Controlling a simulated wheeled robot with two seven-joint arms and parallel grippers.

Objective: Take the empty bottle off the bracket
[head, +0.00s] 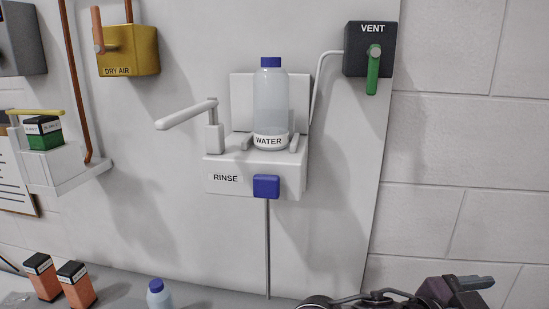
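A clear bottle (270,103) with a blue cap and a WATER label stands upright on the white bracket (220,164) marked RINSE. Short white prongs flank the bottle's base. I cannot tell whether it holds liquid. A white lever arm (186,114) sticks out to the left of the bottle. A second blue-capped bottle (158,295) stands on the counter below, cut off by the bottom edge. My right gripper (466,287) shows partly at the bottom right, below and apart from the bracket; its fingers are not clear. My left gripper is out of view.
A blue block (266,187) on the bracket's front has a thin rod below it. A VENT box (370,48) with a green handle is at upper right, a yellow DRY AIR box (129,53) at upper left. Orange boxes (76,284) stand on the counter. A white shelf (68,178) holds a green box.

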